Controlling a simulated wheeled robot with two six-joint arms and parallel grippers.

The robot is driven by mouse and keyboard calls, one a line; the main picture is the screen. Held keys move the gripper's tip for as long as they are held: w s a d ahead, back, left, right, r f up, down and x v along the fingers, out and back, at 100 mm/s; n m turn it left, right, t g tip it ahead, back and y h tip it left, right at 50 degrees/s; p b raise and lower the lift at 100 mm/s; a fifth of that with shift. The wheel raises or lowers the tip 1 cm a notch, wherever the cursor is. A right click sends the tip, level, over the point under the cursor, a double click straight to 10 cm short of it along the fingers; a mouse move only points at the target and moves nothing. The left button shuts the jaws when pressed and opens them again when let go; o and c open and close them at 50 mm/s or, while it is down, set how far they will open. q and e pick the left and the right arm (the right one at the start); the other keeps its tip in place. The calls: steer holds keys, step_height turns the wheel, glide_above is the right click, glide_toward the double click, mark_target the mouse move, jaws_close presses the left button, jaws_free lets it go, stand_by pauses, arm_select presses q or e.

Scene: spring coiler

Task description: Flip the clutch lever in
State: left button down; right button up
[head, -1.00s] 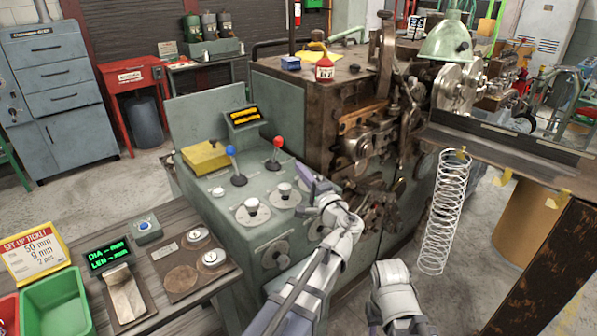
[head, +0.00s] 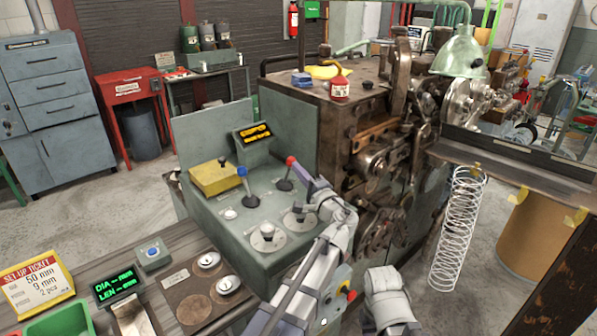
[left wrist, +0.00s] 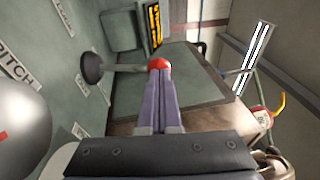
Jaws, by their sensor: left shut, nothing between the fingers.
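A lever with a red ball knob (head: 291,160) stands on the green sloped control panel (head: 262,205); which lever is the clutch is not readable. In the left wrist view its red knob (left wrist: 159,64) sits just beyond my fingertips, its shaft running left to a dark round base (left wrist: 92,68). My left gripper (head: 312,185) is shut and empty, just right of the red knob. In the left wrist view the closed fingers (left wrist: 159,82) point at the knob; whether they touch it I cannot tell. A blue-knobbed lever (head: 242,172) stands to the left. My right gripper's fingers are not visible.
Dials (head: 268,235) lie on the panel below the levers. A yellow box (head: 215,178) and a small yellow-lit display (head: 253,133) sit behind. The coiler's dark mechanism (head: 375,150) is close on the right; a spring coil (head: 458,230) hangs beyond.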

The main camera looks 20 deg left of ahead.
arm_select(q)
steer(key=w+a+r+n+g+h+p, duration=0.1)
steer(key=w+a+r+g+h+p, duration=0.2)
steer(key=a+p, duration=0.4)
steer(key=w+g+h+p, duration=0.1)
steer(key=h+p, duration=0.1)
steer(key=p, duration=0.7)
steer(key=shift+w+g, duration=0.3)
steer(key=shift+w, duration=0.1)
steer(key=shift+a+r, duration=0.15)
steer(key=shift+a, duration=0.05)
steer(key=p+v, duration=0.7)
steer(key=v, duration=0.7)
steer(key=shift+r, duration=0.45)
